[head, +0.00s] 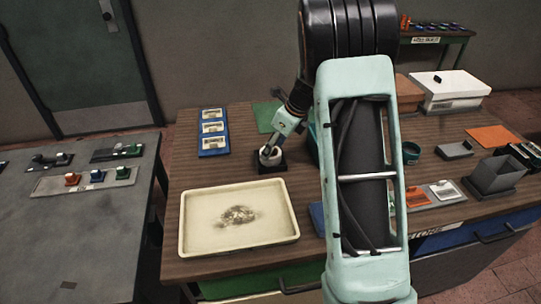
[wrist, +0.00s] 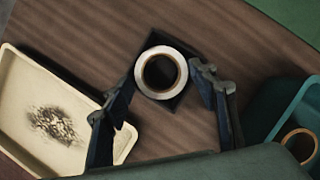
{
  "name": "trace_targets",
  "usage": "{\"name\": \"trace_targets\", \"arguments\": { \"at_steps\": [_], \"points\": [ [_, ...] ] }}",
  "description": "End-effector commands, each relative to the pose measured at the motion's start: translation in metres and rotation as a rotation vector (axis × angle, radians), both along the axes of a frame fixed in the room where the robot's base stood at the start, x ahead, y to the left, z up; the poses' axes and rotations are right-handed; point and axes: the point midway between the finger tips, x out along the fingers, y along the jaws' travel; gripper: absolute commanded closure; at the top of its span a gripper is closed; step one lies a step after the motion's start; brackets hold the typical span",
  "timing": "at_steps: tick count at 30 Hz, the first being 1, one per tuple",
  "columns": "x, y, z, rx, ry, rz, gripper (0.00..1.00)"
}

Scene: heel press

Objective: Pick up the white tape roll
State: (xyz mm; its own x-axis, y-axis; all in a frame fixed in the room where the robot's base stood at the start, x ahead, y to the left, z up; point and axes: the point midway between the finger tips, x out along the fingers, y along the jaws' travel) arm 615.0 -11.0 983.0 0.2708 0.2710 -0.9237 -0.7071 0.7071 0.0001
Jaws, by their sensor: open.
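The white tape roll (wrist: 182,72) stands on a small dark square base in the wrist view, its round hole facing the camera. My gripper (wrist: 165,78) is open, with one dark finger on each side of the roll. Whether the fingers touch it I cannot tell. In the head view my gripper (head: 271,153) points down over the dark base (head: 270,168) on the wooden table. The roll is mostly hidden there by the gripper.
A cream tray (head: 190,225) with a dark smudge lies in front of the base. A teal bin (wrist: 262,115) holding a brown ring (wrist: 300,145) is to the right in the wrist view. Blue label holders (head: 213,131) stand behind left. My arm hides the table's middle.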

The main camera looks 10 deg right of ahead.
Motion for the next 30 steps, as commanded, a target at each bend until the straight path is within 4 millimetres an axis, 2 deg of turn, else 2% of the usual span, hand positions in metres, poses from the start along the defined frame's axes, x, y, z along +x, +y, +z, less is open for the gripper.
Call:
{"name": "trace_targets", "arguments": {
  "at_steps": [6, 15, 24, 30],
  "points": [
    [0.009, 0.007, -0.026, -0.001, 0.000, -0.001, 0.46],
    [0.010, 0.009, -0.030, -0.001, -0.001, -0.001, 0.46],
    [0.010, 0.008, -0.030, -0.001, -0.001, -0.001, 0.79],
    [0.010, 0.008, -0.029, -0.002, -0.002, -0.001, 0.80]
  ]
}}
